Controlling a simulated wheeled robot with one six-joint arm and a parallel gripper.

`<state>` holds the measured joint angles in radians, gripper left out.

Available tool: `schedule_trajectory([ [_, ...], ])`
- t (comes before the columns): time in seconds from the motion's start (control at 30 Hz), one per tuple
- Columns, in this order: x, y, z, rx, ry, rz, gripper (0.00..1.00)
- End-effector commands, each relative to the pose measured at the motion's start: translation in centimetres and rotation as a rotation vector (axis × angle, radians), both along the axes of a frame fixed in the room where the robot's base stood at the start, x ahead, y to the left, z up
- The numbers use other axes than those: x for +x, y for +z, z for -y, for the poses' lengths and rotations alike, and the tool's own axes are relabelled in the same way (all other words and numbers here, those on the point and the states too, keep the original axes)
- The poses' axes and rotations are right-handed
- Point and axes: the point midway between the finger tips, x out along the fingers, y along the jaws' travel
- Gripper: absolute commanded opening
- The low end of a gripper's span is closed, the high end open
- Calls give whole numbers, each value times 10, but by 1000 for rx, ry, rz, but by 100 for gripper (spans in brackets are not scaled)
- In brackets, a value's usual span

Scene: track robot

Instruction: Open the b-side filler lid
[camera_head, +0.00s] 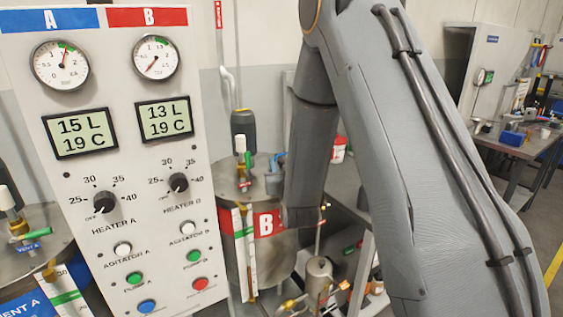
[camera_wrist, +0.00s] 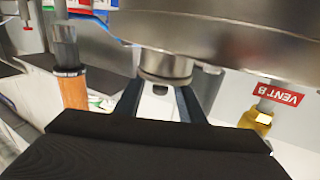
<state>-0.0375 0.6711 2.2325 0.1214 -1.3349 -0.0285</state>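The B tank (camera_head: 283,250) stands right of the control panel in the head view, with a red B label on its side. My arm covers the right part of its top, and my gripper is hidden there. In the wrist view, which looks upside down, the steel tank (camera_wrist: 240,28) fills the upper part. A round steel fitting (camera_wrist: 165,66) with a small dark knob, apparently the b-side filler lid, sticks out from it. My gripper (camera_wrist: 159,87) is open, one dark finger on each side of the knob. I cannot tell whether the fingers touch it.
The red VENT B tag (camera_wrist: 281,95) and a brass fitting (camera_wrist: 256,117) are right of my gripper in the wrist view. An orange-handled cylinder (camera_wrist: 73,90) is at the left. In the head view, the control panel (camera_head: 130,222) stands left; a workbench (camera_head: 500,150) is far right.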

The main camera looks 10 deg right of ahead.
Motion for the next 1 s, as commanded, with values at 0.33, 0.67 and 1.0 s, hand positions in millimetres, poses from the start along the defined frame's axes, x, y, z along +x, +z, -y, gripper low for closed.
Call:
schedule_trajectory([
  [0.33, 2, 0, -1, 0, 2, 0, 24],
  [0.67, 1, 0, -1, 0, 2, -1, 0],
  [1.0, 15, 6, 15, -21, -22, -68, 0],
])
